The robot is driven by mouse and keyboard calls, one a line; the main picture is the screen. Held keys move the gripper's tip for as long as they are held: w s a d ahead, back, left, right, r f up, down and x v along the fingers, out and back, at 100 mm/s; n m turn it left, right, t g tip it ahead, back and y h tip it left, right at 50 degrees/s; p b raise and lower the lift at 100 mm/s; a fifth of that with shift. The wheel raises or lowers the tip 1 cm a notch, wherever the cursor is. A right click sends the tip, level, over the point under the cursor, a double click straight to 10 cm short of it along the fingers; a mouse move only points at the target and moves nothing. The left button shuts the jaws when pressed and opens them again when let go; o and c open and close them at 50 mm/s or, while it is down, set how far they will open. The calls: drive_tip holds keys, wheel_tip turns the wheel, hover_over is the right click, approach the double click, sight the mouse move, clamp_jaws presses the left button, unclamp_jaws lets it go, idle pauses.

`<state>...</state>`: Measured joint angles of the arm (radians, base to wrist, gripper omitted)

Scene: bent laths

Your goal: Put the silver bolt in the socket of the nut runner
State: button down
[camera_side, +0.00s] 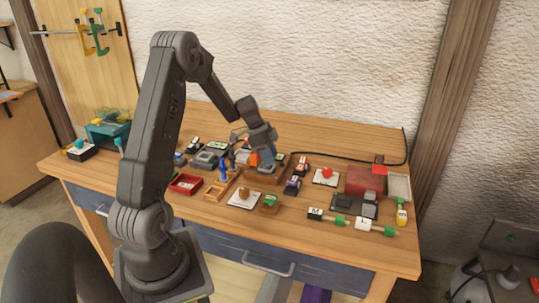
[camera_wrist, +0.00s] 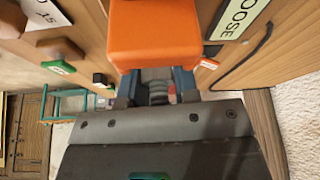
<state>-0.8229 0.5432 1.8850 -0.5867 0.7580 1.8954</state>
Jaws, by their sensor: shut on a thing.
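In the side view my gripper (camera_side: 264,155) is low over a brown wooden holder (camera_side: 266,178) in the middle of the bench. In the wrist view a large orange block (camera_wrist: 155,35) stands close in front of my gripper and hides the fingertips. A grey ribbed piece (camera_wrist: 158,88) shows between the bluish fingers; it looks like the silver bolt, and its ends are hidden. My gripper is shut on it. A small orange part (camera_side: 243,144) shows just left of my gripper in the side view. I cannot make out the nut runner's socket.
A red tray (camera_side: 185,184), a wooden frame (camera_side: 220,187) and white plates, one with a red knob (camera_side: 326,174), crowd around. A dark red box (camera_side: 366,181) is at the right. A sign reading "LOOSE" (camera_wrist: 237,15) is near. The back strip of bench is mostly clear.

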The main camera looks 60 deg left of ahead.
drive_tip(key=c, duration=0.9)
unclamp_jaws()
drive_tip(key=shift+o, duration=0.2)
drive_tip(key=v, duration=1.2)
drive_tip(key=s+d+r+n+y, duration=0.1)
drive_tip(key=d+r, duration=0.2)
drive_tip(key=d, duration=0.7)
drive_tip(key=s+d+r+n+y, duration=0.15)
drive_tip(key=d+r, duration=0.25)
drive_tip(key=d, duration=0.5)
drive_tip(key=s+d+n+t, duration=0.1)
drive_tip(key=s+d+n, duration=0.3)
drive_tip(key=s+d, duration=0.7)
drive_tip(key=d, duration=0.3)
drive_tip(key=shift+s+d+n+t, duration=0.15)
drive_tip(key=shift+s+n+t, duration=0.1)
drive_tip(key=shift+n+t, duration=0.15)
drive_tip(key=shift+f, duration=0.15)
